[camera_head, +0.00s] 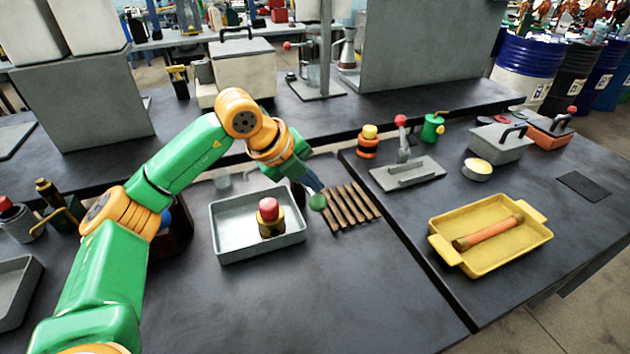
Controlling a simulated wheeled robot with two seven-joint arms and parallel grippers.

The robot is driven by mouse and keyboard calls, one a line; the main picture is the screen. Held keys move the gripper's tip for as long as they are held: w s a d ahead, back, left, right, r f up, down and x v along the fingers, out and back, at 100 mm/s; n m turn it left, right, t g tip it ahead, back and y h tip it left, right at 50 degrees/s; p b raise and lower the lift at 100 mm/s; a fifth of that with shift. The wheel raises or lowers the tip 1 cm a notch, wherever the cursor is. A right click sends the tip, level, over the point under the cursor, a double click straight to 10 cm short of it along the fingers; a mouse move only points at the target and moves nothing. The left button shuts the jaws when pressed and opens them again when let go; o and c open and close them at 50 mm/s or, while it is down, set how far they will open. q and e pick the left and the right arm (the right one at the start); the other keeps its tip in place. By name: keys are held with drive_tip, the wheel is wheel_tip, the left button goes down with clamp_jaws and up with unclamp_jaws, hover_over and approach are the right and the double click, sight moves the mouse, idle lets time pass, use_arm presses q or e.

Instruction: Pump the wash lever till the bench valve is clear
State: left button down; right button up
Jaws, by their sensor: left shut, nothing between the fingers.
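A brass valve body with a red cap (270,217) stands upright in a grey metal tray (228,250) on the near bench; it looks like the bench valve. A green ball knob (317,202) shows just right of the tray, by a brown slatted rack (352,205). It may be the wash lever's end; its shaft is hidden or too small to tell. My left gripper (313,188) is shut and empty, pointing down just above the knob. I cannot tell whether it touches the knob. My right gripper is out of view.
A yellow tray (490,262) with an orange-handled roller-like piece (488,233) lies at the right. The bench front between the grey and yellow trays is clear.

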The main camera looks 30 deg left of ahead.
use_arm(q)
drive_tip(key=shift+s+d+f+b, duration=0.15)
drive_tip(key=shift+d+f+b, duration=0.05)
drive_tip(key=shift+f+b, duration=0.4)
drive_tip(key=shift+s+d+f+b, duration=0.15)
drive_tip(key=shift+d+f+b, duration=0.05)
drive_tip(key=shift+f+b, duration=0.35)
idle(0.9)
drive_tip(key=shift+r, duration=0.1)
idle(0.4)
drive_tip(key=shift+w+a+r+p, duration=0.1)
drive_tip(key=shift+a+r+p, duration=0.05)
drive_tip(key=shift+r+p, duration=0.45)
drive_tip(key=shift+w+a+r+p, duration=0.1)
drive_tip(key=shift+r+p, duration=0.35)
drive_tip(key=shift+p, duration=0.1)
drive_tip(key=shift+w+a+r+p, duration=0.25)
drive_tip(key=shift+r+p, duration=0.35)
drive_tip(key=shift+p, duration=0.1)
drive_tip(key=shift+w+a+r+p, duration=0.2)
drive_tip(key=shift+a+r+p, duration=0.1)
drive_tip(key=shift+r+p, duration=0.4)
drive_tip(key=shift+w+a+r+p, duration=0.25)
drive_tip(key=shift+r+p, duration=0.3)
drive_tip(key=shift+p, duration=0.15)
